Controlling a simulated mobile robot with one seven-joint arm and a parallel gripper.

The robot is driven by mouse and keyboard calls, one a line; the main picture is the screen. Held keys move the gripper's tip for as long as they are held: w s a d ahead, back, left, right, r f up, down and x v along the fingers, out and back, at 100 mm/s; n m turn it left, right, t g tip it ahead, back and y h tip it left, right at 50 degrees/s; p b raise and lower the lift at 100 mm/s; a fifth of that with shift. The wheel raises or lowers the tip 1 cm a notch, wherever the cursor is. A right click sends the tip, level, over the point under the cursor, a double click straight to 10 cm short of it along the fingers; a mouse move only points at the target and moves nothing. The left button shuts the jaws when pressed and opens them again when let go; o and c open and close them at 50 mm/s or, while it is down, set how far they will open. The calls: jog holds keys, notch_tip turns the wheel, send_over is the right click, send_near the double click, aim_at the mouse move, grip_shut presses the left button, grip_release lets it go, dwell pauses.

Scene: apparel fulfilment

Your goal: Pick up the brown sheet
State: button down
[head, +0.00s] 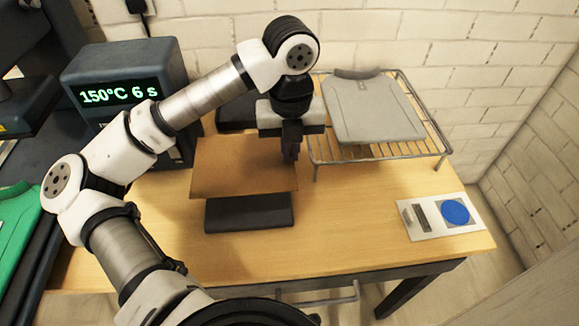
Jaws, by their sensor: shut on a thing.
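The brown sheet (240,167) is a flat, thin rectangle in the middle of the table in the head view. It appears raised above a dark flat block (248,213), whose front part shows below the sheet's near edge. My gripper (290,153) points down at the sheet's right edge and is shut on it. The fingertips are small and dark, so the exact grip is hard to see. My arm comes in from the lower left and passes over the table's left side.
A wire rack (380,152) holding a folded grey shirt (372,108) stands at the right. A white panel with a blue disc (455,211) lies at the table's right end. A dark machine reading "150°C 6 s" (120,95) stands at the back left.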

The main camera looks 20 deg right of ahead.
notch_tip(320, 180, up, 21)
jog(key=shift+f+b, duration=0.2)
jog(key=shift+b, duration=0.2)
dwell(0.7)
